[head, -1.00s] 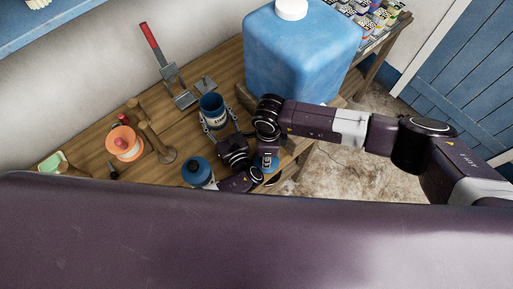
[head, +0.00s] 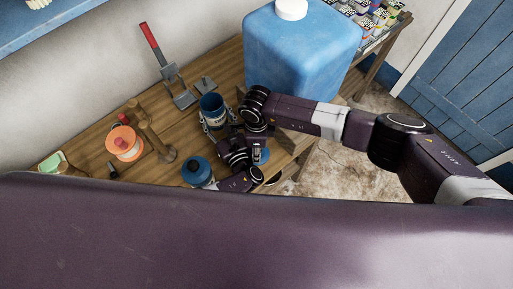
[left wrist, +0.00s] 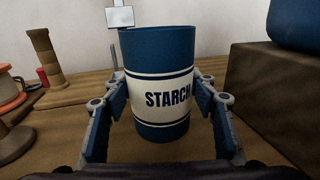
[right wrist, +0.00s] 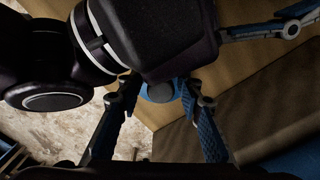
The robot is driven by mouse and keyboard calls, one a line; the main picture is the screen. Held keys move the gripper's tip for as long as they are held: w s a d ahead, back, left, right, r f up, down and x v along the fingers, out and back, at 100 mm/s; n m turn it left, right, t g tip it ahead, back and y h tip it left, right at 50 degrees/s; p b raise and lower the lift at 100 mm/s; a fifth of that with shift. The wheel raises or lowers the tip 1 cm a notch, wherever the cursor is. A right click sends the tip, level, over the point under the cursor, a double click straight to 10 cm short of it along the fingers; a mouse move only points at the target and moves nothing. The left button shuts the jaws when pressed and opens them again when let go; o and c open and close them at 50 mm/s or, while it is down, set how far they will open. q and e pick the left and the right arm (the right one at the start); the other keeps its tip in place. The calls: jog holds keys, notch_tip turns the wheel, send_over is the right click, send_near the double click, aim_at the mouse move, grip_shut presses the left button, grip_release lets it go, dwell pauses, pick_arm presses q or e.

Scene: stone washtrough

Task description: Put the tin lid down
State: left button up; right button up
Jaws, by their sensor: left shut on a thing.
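The starch tin (head: 212,108) is blue and white, open-topped and upright on the wooden bench. My left gripper (head: 219,126) is shut on its sides; in the left wrist view the tin (left wrist: 160,90) stands between the fingers. A blue round piece, apparently the tin lid (head: 263,155), shows below my right wrist near the bench's front edge. In the right wrist view the lid (right wrist: 158,92) lies between the fingertips of my right gripper (right wrist: 158,86), partly hidden by my left arm. I cannot tell whether the fingers press on it.
A big blue canister (head: 300,55) stands behind the right arm. An orange spool (head: 124,144), wooden posts (head: 157,148) and a red-handled tool (head: 151,38) stand to the left and back.

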jog(key=shift+r, duration=0.1)
notch_tip(320, 180, up, 12)
dwell(0.6)
pick_arm(q)
jog(key=o, duration=1.4)
jog(key=shift+s+d, duration=0.1)
